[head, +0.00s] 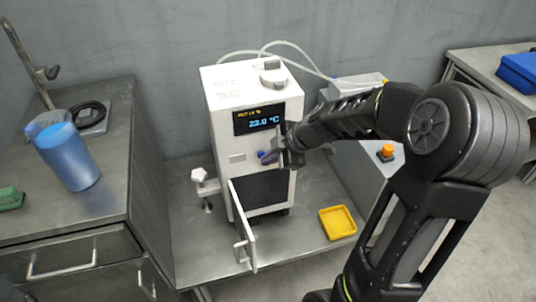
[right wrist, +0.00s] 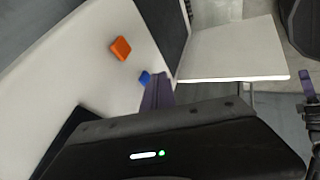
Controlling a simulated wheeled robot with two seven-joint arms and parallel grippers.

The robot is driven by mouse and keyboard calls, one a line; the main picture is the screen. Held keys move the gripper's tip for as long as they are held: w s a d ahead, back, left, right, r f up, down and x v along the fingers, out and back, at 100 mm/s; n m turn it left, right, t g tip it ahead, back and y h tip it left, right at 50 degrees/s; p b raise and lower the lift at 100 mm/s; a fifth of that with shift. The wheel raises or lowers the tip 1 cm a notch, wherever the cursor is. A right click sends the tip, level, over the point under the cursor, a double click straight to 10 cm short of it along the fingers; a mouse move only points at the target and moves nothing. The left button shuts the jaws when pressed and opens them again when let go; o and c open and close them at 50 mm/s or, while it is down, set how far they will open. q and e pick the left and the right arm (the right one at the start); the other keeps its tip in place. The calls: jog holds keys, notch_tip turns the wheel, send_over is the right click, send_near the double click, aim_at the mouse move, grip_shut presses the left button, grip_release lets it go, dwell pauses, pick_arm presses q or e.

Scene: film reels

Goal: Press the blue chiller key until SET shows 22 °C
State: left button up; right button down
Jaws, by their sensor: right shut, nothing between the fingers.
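The white chiller (head: 222,110) stands on the metal bench. Its dark display (head: 258,121) shows a large blue reading that looks like 23.0 °C. A small yellow SET line above it is too small to read surely. The blue key (head: 262,154) is on the front below the display; it also shows in the right wrist view (right wrist: 144,78), beside an orange key (right wrist: 121,48). My right gripper (head: 284,158) is shut and empty, with its purple fingertips (right wrist: 157,92) close to the blue key. I cannot tell whether they touch it. My left gripper is not in view.
The chiller's lower door (head: 243,222) hangs open toward the front. A yellow tray (head: 337,222) lies on the bench to its right. An orange button (head: 387,152) is on a box further right. A blue container (head: 68,157) stands on the left counter.

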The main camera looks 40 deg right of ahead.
jog(key=shift+w+d, duration=0.2)
jog(key=shift+w, duration=0.3)
jog(key=shift+w+d+b, duration=0.3)
jog(key=shift+w+b, duration=0.45)
jog(key=shift+b, duration=0.45)
jog(key=shift+r, duration=0.2)
